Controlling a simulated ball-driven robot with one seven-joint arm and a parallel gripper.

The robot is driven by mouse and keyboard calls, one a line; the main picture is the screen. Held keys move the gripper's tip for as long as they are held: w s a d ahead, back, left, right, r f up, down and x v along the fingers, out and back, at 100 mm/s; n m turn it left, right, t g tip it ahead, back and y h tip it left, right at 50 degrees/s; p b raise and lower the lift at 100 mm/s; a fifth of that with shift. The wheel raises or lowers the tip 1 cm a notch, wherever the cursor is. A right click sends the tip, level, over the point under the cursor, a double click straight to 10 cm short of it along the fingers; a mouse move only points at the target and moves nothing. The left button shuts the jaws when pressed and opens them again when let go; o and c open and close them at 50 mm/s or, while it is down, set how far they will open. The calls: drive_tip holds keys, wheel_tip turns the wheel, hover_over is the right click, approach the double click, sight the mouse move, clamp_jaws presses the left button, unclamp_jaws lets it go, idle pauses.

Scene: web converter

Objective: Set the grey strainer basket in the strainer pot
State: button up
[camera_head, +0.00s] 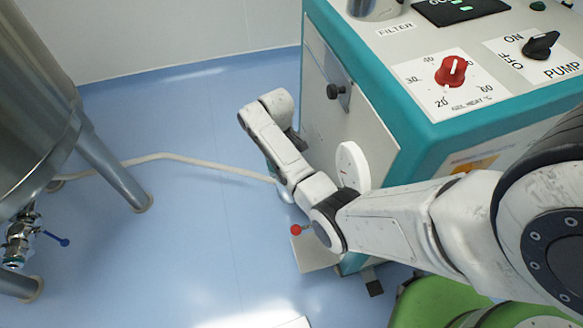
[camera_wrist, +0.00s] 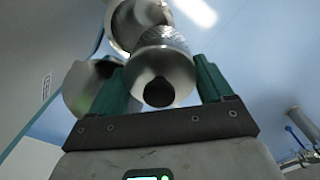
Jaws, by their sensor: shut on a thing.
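In the wrist view my gripper (camera_wrist: 162,72) has its two green fingers shut on the grey strainer basket (camera_wrist: 164,42), a metal cylinder with a textured wall and a black knob on the end facing me. A shiny open metal cylinder (camera_wrist: 124,22) shows just beyond the basket; it looks like the strainer pot. The basket overlaps it in the picture, and I cannot tell whether they touch. Another metal piece (camera_wrist: 78,92) is partly hidden behind the left finger. In the head view my arm's wrist hides my gripper and the basket beside the teal cabinet (camera_head: 386,86).
A hose (camera_head: 200,164) runs over the blue floor from the steel tank (camera_head: 40,110) at left. A red ball knob (camera_head: 296,230) and a pale plate (camera_head: 316,254) sit low by the cabinet. A green drum (camera_head: 425,300) stands at lower right. Open floor lies between tank and cabinet.

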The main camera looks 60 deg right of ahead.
drive_tip(key=s+d, duration=0.1)
drive_tip(key=s+d+f+b, duration=0.1)
drive_tip(key=shift+s+d+f, duration=0.15)
drive_tip(key=shift+s+f, duration=0.15)
drive_tip(key=shift+s, duration=0.05)
drive_tip(key=shift+s+d+f+b, duration=0.1)
drive_tip(key=shift+f+b, duration=0.7)
drive_tip(key=shift+f, duration=0.55)
drive_tip(key=shift+d+f+b, duration=0.1)
drive_tip(key=shift+f+b, duration=0.7)
drive_tip(key=shift+f, duration=0.55)
drive_tip(key=shift+a+f, duration=0.1)
drive_tip(key=shift+f, duration=0.35)
drive_tip(key=shift+f, duration=0.15)
drive_tip(key=o, duration=1.2)
